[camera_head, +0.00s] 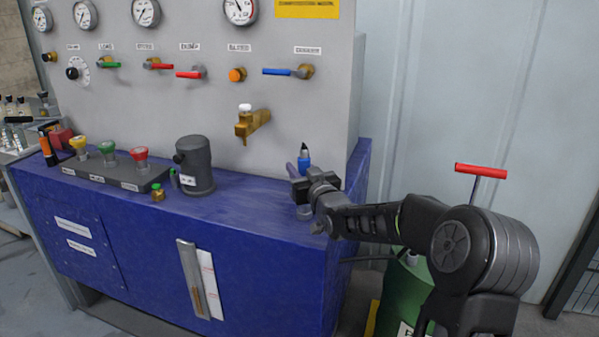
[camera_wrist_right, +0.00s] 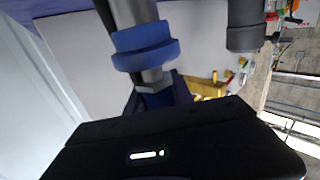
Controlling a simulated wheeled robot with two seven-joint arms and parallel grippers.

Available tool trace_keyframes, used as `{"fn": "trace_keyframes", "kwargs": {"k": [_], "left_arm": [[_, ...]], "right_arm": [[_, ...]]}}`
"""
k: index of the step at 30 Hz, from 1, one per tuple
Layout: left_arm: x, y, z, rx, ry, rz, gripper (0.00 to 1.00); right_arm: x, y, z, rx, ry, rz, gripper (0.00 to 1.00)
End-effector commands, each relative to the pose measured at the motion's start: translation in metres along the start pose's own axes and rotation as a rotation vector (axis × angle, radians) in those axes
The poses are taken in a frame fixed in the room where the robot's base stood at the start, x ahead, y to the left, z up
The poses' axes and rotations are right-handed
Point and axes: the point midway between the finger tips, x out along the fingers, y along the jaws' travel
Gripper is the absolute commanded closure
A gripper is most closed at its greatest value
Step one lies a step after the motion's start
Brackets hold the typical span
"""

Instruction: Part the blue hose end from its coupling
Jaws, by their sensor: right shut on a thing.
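The blue hose end (camera_head: 304,162) stands upright near the right end of the blue bench top, with a dark tip above it. My right gripper (camera_head: 307,184) comes in from the right and is shut on it. In the right wrist view the blue collar (camera_wrist_right: 146,47) sits on a grey metal stem, close in front of my dark gripper (camera_wrist_right: 160,92). The coupling is largely hidden by the gripper, and I cannot tell whether hose end and coupling are joined. A small pale round part (camera_head: 305,212) shows below the gripper. My left gripper is not in view.
A dark grey cylinder (camera_head: 195,165) and a block with yellow, green and red knobs (camera_head: 115,173) stand left on the bench. A brass tap (camera_head: 252,123) juts from the grey gauge panel. A green drum (camera_head: 405,290) with a red T-handle (camera_head: 481,171) nearby stands right.

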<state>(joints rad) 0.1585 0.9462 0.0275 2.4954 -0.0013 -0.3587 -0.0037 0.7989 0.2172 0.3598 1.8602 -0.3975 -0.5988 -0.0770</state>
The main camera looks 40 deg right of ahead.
Motion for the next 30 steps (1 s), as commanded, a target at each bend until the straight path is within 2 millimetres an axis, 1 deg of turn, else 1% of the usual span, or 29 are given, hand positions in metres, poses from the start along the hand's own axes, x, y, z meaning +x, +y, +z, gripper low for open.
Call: {"fn": "trace_keyframes", "kwargs": {"k": [1, 21, 26, 30], "left_arm": [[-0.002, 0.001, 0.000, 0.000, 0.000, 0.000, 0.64], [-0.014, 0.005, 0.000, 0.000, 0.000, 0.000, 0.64], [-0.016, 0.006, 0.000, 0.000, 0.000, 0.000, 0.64], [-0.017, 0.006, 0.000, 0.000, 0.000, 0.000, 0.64]], "right_arm": [[0.000, 0.000, -0.006, -0.001, 0.003, 0.001, 1.00], [0.003, 0.000, -0.043, -0.001, 0.005, 0.000, 1.00], [0.003, 0.000, -0.050, -0.001, 0.003, 0.000, 1.00], [0.003, 0.000, -0.051, -0.001, 0.003, 0.000, 1.00]]}}
